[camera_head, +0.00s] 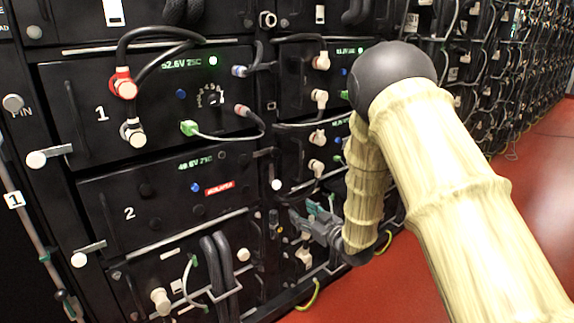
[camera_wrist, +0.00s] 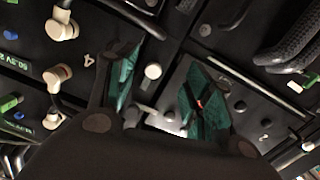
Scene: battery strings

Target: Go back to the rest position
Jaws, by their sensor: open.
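My gripper (camera_head: 318,222) is at the lower middle of the head view, close in front of the right column of battery modules. In the wrist view my gripper (camera_wrist: 160,95) shows two fingers with green pads, spread apart. Nothing is seen between the pads except the rack front behind them, with a white knob (camera_wrist: 153,71) and a dark panel. My arm reaches in from the lower right of the head view and hides part of the right column.
Module 1 (camera_head: 75,88) and module 2 (camera_head: 100,190) stand in the left column. A black cable (camera_head: 150,35) loops from a red connector on module 1. More racks (camera_head: 480,60) recede to the right. The red floor (camera_head: 535,190) at right is clear.

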